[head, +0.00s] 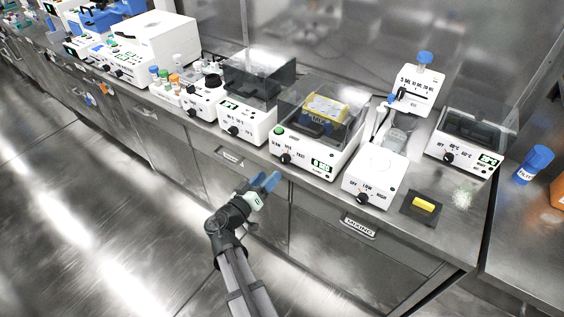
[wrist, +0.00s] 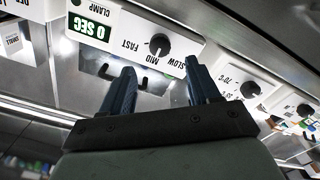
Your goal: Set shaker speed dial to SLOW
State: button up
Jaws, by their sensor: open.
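The shaker (head: 336,163) is a white box with a clear lid, a yellow-topped item inside, a green button and a green "0 SEC" display. Its black speed dial (head: 285,158) is low on the front panel. The wrist view shows the dial (wrist: 159,44) upside down, with SLOW, MID and FAST printed around it; I cannot tell clearly where its pointer sits. My gripper (head: 268,181) has blue fingers, open and empty, in front of the bench edge and below the dial. In the wrist view the fingertips (wrist: 160,75) stand apart, short of the dial and not touching it.
A lidded unit with a temperature dial (head: 235,130) stands left of the shaker. A white stirrer-like box with a dial (head: 375,172) stands to its right. A dark pad (head: 408,212) bears a yellow bar. Drawers with handles lie below the bench edge; the floor in front is clear.

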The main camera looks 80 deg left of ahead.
aim_at(283, 161)
jog(key=x, duration=0.8)
jog(key=shift+w+a, duration=0.2)
jog(key=shift+c, duration=0.2)
jog(key=c, duration=1)
jog(key=shift+n, duration=0.3)
jog(key=n, duration=0.5)
jog(key=shift+n, duration=0.3)
jog(key=n, duration=0.5)
jog(key=shift+n, duration=0.3)
